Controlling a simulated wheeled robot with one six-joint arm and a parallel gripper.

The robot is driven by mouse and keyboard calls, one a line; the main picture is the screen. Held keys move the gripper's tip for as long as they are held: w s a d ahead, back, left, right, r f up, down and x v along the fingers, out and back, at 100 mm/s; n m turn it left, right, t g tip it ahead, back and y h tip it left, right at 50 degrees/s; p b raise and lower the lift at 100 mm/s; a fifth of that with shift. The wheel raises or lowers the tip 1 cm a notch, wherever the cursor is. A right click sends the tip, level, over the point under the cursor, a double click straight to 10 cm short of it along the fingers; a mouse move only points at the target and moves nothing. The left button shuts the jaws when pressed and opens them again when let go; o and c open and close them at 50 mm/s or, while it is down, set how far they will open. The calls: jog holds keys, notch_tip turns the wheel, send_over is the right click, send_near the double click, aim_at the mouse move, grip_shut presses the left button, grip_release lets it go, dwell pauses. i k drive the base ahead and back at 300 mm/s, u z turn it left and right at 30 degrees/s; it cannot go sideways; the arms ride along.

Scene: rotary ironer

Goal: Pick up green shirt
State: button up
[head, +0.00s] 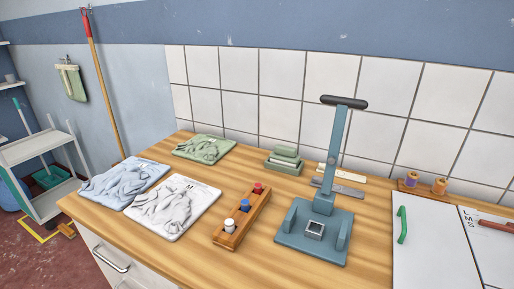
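The green shirt (204,147) lies folded and crumpled in a flat bundle at the back left of the wooden counter (268,215), near the tiled wall. A light blue shirt (124,183) lies in front of it to the left. A white shirt (172,208) lies in front of it, to the right of the blue one. Nothing covers the green shirt. My gripper is not in view.
A wooden holder (241,217) with red, blue and white pieces stands mid-counter. A tall blue press-like device (316,235) stands right of it. Thread spools (439,186) stand at the right.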

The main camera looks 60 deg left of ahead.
aim_at(208, 149)
jog(key=u, duration=4.1)
jog(key=i, duration=4.2)
jog(key=z, duration=1.65)
